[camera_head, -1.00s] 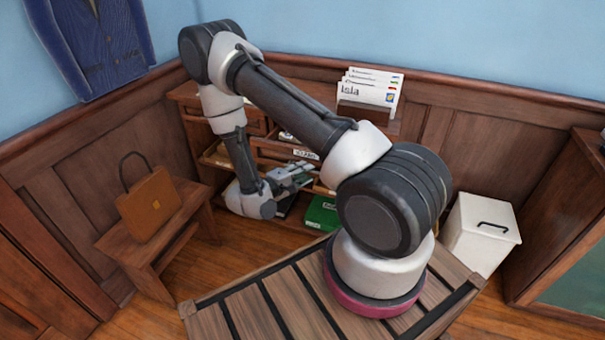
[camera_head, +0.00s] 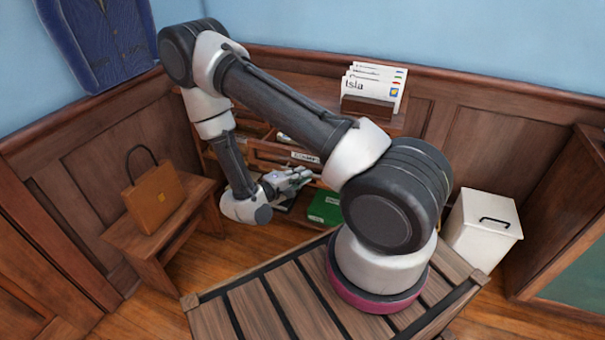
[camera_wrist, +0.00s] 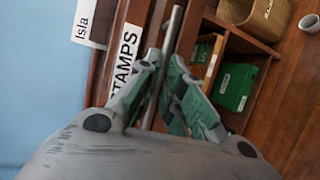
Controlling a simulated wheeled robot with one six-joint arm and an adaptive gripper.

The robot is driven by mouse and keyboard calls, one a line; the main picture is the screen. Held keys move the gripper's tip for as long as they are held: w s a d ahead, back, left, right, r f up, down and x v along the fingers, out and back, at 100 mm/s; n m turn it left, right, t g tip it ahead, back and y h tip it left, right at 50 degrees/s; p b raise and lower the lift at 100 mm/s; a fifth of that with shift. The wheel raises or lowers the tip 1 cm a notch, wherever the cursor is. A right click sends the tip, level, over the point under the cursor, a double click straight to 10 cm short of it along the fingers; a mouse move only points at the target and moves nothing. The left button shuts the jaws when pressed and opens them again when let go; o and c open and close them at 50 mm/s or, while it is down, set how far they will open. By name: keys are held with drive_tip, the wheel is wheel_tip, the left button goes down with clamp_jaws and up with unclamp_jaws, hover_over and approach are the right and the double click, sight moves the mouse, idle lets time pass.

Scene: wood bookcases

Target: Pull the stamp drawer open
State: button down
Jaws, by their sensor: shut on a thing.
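The stamp drawer (camera_head: 283,153) in the wooden cabinet stands partly open, with pale contents just showing over its front. Its white label (camera_wrist: 125,62) reads STAMPS in the wrist view. A thin bar handle (camera_wrist: 174,28) runs along the drawer front. My gripper (camera_wrist: 166,75) is shut on this bar, with green-grey fingers on both sides of it. In the head view my gripper (camera_head: 299,174) is just below the label, in front of the drawer. My arm hides much of the cabinet.
A green box (camera_head: 325,207) sits on the low shelf, and a basket (camera_wrist: 268,15) shows in the wrist view. Envelopes in a holder (camera_head: 372,106) stand on top. A bench (camera_head: 180,205) with a brown bag (camera_head: 153,203) is left; a white bin (camera_head: 482,232) is right.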

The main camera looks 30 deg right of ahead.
drive_tip(key=shift+f, duration=0.15)
drive_tip(key=c, duration=1.5)
unclamp_jaws()
drive_tip(key=shift+c, duration=0.2)
drive_tip(key=v, duration=1.2)
